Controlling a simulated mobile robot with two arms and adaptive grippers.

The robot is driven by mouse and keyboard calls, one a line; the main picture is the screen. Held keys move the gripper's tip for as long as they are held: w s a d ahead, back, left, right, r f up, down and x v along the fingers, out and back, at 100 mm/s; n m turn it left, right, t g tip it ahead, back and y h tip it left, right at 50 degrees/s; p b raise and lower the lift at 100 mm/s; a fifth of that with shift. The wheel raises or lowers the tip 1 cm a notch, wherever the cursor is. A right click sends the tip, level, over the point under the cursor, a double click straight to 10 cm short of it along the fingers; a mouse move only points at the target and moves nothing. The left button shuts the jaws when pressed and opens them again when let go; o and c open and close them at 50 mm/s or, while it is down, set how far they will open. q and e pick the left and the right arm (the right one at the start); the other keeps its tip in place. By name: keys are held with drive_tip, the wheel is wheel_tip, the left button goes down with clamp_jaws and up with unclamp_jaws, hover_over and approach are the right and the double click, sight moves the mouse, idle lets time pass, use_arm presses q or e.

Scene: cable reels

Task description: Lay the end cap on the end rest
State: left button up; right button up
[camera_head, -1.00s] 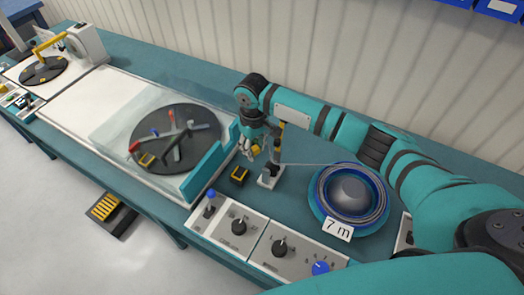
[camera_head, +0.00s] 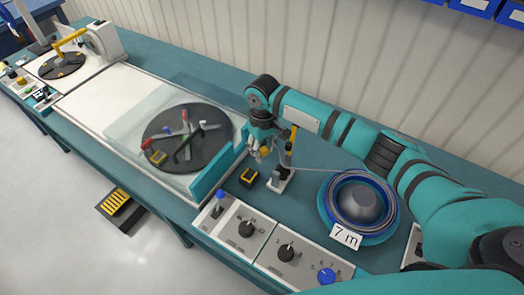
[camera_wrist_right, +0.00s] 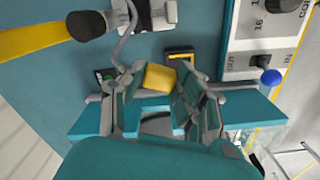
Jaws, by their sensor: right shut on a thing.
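My right gripper (camera_head: 257,154) is shut on the yellow end cap (camera_wrist_right: 160,77), which shows between its fingers in the wrist view. In the head view the cap (camera_head: 265,151) is small and partly hidden. A grey cable (camera_wrist_right: 123,45) runs to the cap. The end rest, a small black block with a yellow-edged top (camera_head: 249,177), stands on the bench just below the gripper in the head view. It also shows just beyond the cap in the wrist view (camera_wrist_right: 180,54). Cap and rest look apart. My left gripper is not in view.
A cable stand (camera_head: 279,181) with a yellow lever (camera_head: 292,139) stands close to the gripper's right. A blue-rimmed cable reel (camera_head: 359,204) marked 7 m lies further right. A clear-covered turntable (camera_head: 190,139) is left. Control panels (camera_head: 262,236) line the front edge.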

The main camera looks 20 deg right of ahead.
idle(0.3)
drive_tip(key=shift+a+f+n, duration=0.25)
drive_tip(key=shift+a+n, duration=0.35)
drive_tip(key=shift+s+a+f+n, duration=0.1)
drive_tip(key=shift+a+f+n, duration=0.2)
drive_tip(key=shift+a+n, duration=0.55)
drive_tip(key=shift+s+a+f+n, duration=0.1)
drive_tip(key=shift+a+f+n, duration=0.2)
drive_tip(key=shift+a+n, duration=0.55)
drive_tip(key=shift+d, duration=0.1)
drive_tip(key=shift+f+p, duration=0.2)
drive_tip(key=shift+p, duration=0.2)
drive_tip(key=shift+w, duration=0.1)
drive_tip(key=shift+f, duration=0.15)
drive_tip(key=shift+f+b, duration=0.45)
drive_tip(key=shift+f, duration=0.45)
